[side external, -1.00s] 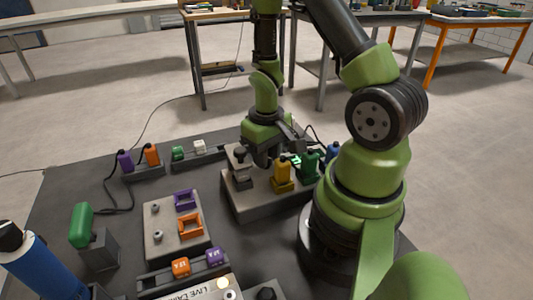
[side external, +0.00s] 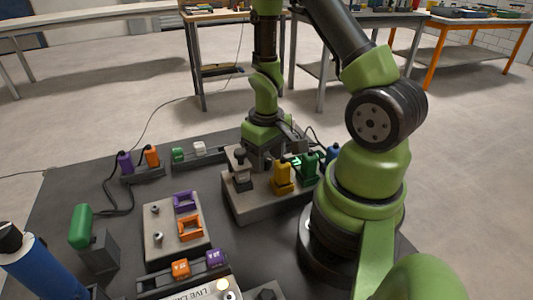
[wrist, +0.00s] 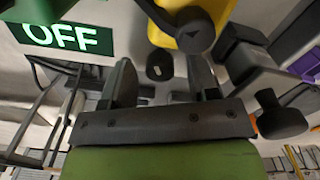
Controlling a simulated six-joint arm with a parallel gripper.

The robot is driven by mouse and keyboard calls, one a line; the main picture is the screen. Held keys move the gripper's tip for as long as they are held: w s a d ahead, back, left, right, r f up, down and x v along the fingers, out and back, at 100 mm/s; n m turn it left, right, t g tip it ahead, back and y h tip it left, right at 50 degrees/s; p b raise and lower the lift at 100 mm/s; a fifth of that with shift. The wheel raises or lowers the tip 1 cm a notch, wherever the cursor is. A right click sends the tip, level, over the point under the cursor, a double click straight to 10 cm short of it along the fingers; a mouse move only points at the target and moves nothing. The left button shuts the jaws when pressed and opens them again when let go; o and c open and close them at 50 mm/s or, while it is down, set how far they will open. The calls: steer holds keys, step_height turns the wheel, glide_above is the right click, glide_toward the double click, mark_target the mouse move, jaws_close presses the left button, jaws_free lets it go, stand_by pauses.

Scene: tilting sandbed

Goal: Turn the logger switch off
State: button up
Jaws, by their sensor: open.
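My gripper (wrist: 163,80) is open, with nothing held between its two dark fingers. In the side view my gripper (side external: 266,163) is low over the grey box (side external: 245,207), behind the yellow plug (side external: 283,177). In the wrist view a small dark rounded piece with a pale mark (wrist: 160,67) shows between the fingers; it may be the logger switch, but I cannot tell its setting. A green label reading OFF (wrist: 60,38) is at upper left, beside the left finger. In the side view my gripper hides the switch area.
A dark knobbed post (side external: 241,172) stands left of my gripper on the box. Green (side external: 308,168) and blue plugs (side external: 333,153) stand to the right, close by. A grey plate with purple and orange frames (side external: 164,242) lies to the left. The dark table between them is clear.

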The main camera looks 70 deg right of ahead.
mark_target(266, 158)
steer(key=shift+r, duration=0.15)
step_height(266, 158, up, 10)
stand_by(0.4)
stand_by(0.3)
steer(key=s+a+r+t+y, duration=0.1)
steer(key=s+a+r+t, duration=0.1)
steer(key=a+r, duration=0.4)
steer(key=s+a+r+t+y, duration=0.1)
steer(key=s+a+r+t, duration=0.2)
steer(key=r, duration=0.6)
steer(key=a+t, duration=0.2)
steer(key=a, duration=0.1)
steer(key=shift+s+a+r, duration=0.15)
steer(key=shift+s+a, duration=0.05)
steer(key=shift+a, duration=0.1)
